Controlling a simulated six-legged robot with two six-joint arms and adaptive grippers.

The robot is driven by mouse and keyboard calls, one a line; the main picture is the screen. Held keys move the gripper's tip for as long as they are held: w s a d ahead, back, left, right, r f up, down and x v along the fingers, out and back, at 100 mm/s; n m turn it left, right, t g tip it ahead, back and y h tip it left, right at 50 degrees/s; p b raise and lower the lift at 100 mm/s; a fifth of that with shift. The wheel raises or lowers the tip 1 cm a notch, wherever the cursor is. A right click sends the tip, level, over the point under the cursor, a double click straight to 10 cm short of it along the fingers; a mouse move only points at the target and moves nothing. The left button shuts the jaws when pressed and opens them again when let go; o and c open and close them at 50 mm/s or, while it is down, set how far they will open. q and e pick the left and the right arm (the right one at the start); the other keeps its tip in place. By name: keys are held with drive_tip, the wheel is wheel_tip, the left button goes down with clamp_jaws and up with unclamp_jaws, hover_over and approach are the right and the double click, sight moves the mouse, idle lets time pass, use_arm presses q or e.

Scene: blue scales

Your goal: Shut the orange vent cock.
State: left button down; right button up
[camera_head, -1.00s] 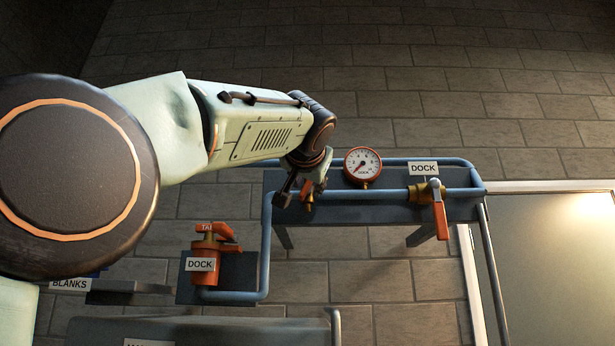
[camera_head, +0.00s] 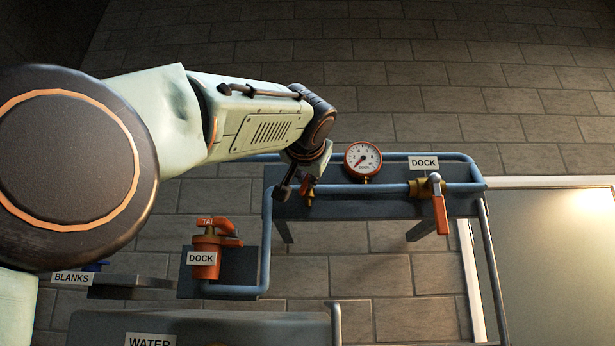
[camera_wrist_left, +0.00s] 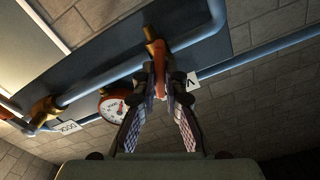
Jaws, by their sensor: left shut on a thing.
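The orange vent cock (camera_head: 310,192) is a small fitting on the blue pipe, left of the gauge, mostly hidden by my left gripper (camera_head: 296,190) in the head view. In the left wrist view its brass body (camera_wrist_left: 151,34) sits on the pipe branch, with its orange handle (camera_wrist_left: 159,78) pointing down between the fingers. My left gripper (camera_wrist_left: 160,84) is shut on that handle near the fingertips. My right gripper is in neither view.
A red-rimmed gauge (camera_head: 362,161) stands right beside the cock. A brass valve with an orange lever (camera_head: 439,213) is on the pipe's right. An orange dock valve (camera_head: 206,258) stands lower left. The grey plate (camera_head: 385,209) backs the pipe.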

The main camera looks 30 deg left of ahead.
use_arm(q)
drive_tip(key=shift+m, duration=0.3)
drive_tip(key=m, duration=1.2)
drive_tip(key=shift+f, duration=0.2)
idle(0.6)
drive_tip(key=c, duration=1.4)
unclamp_jaws()
drive_tip(key=shift+r, duration=0.1)
